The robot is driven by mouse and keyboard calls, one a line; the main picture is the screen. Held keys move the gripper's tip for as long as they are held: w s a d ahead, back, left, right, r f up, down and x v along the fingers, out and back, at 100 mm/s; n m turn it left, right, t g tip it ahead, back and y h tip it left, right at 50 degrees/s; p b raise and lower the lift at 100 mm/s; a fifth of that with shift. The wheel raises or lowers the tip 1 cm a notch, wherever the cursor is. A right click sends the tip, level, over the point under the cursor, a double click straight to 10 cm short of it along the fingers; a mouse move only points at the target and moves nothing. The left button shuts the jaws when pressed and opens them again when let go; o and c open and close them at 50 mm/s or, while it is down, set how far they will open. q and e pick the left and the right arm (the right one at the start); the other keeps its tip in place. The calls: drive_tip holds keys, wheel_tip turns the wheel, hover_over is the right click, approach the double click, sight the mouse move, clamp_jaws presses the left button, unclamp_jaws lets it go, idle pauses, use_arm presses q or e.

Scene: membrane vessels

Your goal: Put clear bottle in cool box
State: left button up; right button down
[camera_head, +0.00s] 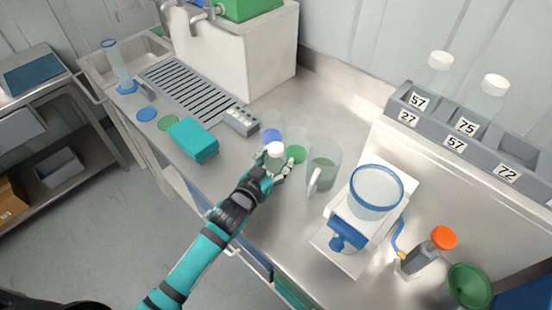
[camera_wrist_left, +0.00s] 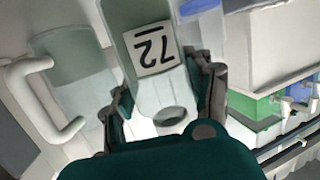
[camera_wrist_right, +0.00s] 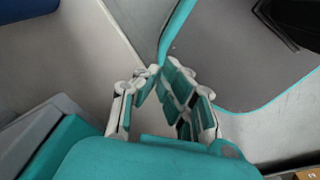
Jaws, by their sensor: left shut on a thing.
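My left gripper (camera_head: 277,168) is shut on a clear bottle (camera_head: 274,150) with a pale top, at the front part of the bench. In the left wrist view the bottle (camera_wrist_left: 172,92) sits between the fingers and bears a label reading 72. My fingers hide part of it. My right gripper (camera_wrist_right: 160,72) shows only in its own wrist view, its fingertips together and nothing between them. I cannot tell for sure which thing is the cool box; a large white box (camera_head: 262,70) stands at the back of the bench.
A clear jug (camera_head: 323,172) stands just right of my left gripper. A white device (camera_head: 345,250) holds a blue-rimmed bowl (camera_head: 376,190). A teal box (camera_head: 193,140) lies to the left. A grey numbered rack (camera_head: 470,140) holds white-capped bottles at the right.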

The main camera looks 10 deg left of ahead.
use_arm(q)
drive_tip(key=shift+f, duration=0.15)
drive_tip(key=o, duration=1.3)
drive_tip(key=shift+o, duration=0.2)
